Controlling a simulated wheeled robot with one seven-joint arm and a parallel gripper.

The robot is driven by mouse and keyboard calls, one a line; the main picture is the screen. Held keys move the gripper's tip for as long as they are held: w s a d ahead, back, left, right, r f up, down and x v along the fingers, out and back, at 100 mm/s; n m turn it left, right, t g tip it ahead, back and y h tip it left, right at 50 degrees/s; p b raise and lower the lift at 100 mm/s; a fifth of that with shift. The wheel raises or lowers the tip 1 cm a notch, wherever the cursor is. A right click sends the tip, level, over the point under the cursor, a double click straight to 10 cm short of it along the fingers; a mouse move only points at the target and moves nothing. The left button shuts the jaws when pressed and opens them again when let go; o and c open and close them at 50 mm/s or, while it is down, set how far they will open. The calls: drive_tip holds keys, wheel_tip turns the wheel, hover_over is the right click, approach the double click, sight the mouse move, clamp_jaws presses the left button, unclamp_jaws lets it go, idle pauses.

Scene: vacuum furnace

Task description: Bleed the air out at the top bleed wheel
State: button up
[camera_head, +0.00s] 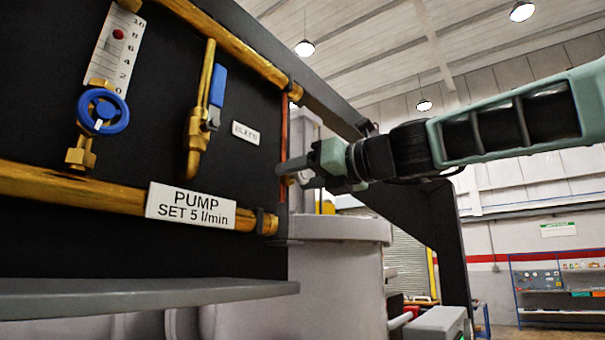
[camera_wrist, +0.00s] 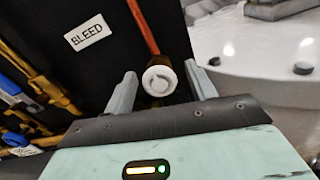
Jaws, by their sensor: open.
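A white round bleed wheel (camera_wrist: 158,80) on a brass fitting shows in the wrist view, at the lower end of an orange-red pipe (camera_wrist: 142,25). It lies between the two fingers of my gripper (camera_wrist: 162,92), with visible space on both sides. My gripper is open; I cannot tell how deep the wheel sits between the fingers. In the head view my gripper (camera_head: 292,174) is at the right edge of the black panel and hides most of the wheel. A BLEED label (camera_wrist: 87,33) is left of the wheel; it also shows in the head view (camera_head: 245,133).
A blue handwheel (camera_head: 103,111) sits below a flow scale (camera_head: 116,45) on the left. A blue-handled valve (camera_head: 217,87) hangs on a brass pipe. A PUMP sign (camera_head: 190,205) and a grey ledge (camera_head: 140,296) are below. A pale vessel (camera_head: 340,270) stands behind my gripper.

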drive_tip(key=c, duration=1)
drive_tip(key=shift+n, duration=0.4)
drive_tip(key=n+b, duration=0.2)
drive_tip(key=n, duration=0.2)
drive_tip(key=shift+w+f+n+b, duration=0.1)
drive_tip(key=shift+f+n+b, duration=0.05)
drive_tip(key=shift+n+b, duration=0.2)
drive_tip(key=n+b, duration=0.2)
drive_tip(key=n, duration=0.2)
drive_tip(key=shift+n, duration=0.25)
drive_tip(key=n+b, duration=0.2)
drive_tip(key=n, duration=0.3)
drive_tip(key=n+b, duration=0.1)
drive_tip(key=n, duration=0.3)
drive_tip(key=shift+n, duration=0.3)
drive_tip(key=shift+r, duration=0.2)
